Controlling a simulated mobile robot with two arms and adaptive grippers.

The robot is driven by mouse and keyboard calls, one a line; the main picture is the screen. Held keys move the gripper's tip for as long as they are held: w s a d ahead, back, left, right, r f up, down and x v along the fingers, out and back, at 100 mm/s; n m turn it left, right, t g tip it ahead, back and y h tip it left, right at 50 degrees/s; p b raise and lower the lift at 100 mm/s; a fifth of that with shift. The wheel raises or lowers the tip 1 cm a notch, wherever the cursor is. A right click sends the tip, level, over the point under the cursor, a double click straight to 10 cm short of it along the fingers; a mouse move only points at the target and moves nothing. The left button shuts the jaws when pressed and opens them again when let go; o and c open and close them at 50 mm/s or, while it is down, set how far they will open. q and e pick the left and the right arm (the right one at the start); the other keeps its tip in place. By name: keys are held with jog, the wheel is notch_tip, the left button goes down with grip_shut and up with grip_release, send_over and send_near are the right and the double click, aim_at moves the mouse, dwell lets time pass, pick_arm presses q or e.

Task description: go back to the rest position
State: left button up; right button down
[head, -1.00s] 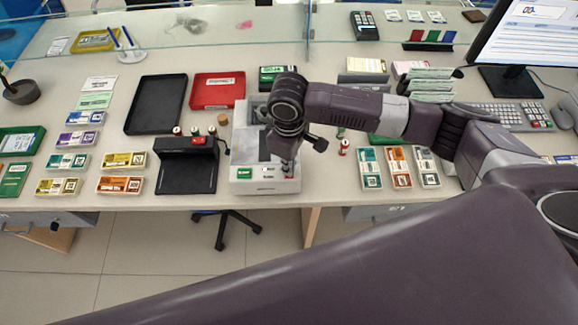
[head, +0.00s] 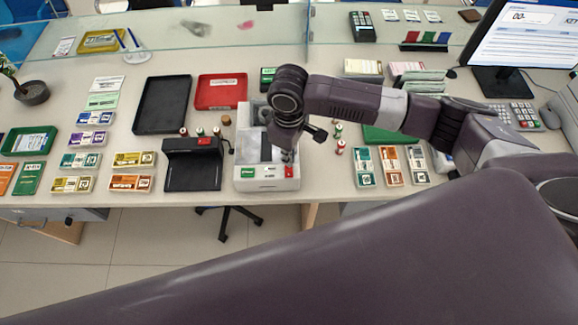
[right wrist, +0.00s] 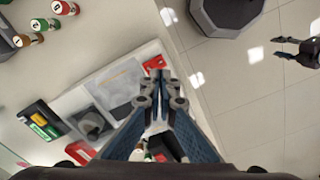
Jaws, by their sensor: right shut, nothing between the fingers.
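My right gripper (head: 286,152) hangs over the light grey machine (head: 243,170) on the counter (head: 325,190), pointing down. Part of the machine is hidden behind my gripper and forearm. In the right wrist view the gripper's fingers (right wrist: 158,82) are together with nothing between them, above the same machine (right wrist: 105,75). Whether the fingertips touch it cannot be told.
A black device (head: 191,165) stands left of the machine. Black (head: 162,103) and red (head: 221,90) trays lie behind it. A glass screen (head: 200,40), monitor (head: 525,35) and keypad (head: 522,114) stand beyond.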

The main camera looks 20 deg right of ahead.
jog(key=shift+f, duration=0.1)
dwell(0.3)
jog(key=s+a+t+y, duration=0.2)
jog(key=s+a+y, duration=0.2)
jog(key=s+a, duration=0.55)
jog(key=s+d+m+t+h, duration=0.1)
jog(key=s+d+m+h, duration=0.5)
jog(key=d, duration=1.1)
jog(key=s+f+y+b, duration=0.3)
jog(key=f+b, duration=0.5)
jog(key=f, duration=2.4)
jog(key=s+d+f+g+b, duration=0.1)
jog(key=s+f+b, duration=0.2)
jog(key=s+f, duration=0.6)
jog(key=s+d+f+g+h+b, duration=0.1)
jog(key=s+f+b, duration=0.2)
jog(key=s+f, duration=0.6)
notch_tip(320, 180, down, 6)
jog(key=shift+s+d, duration=0.3)
jog(key=shift+d, duration=0.05)
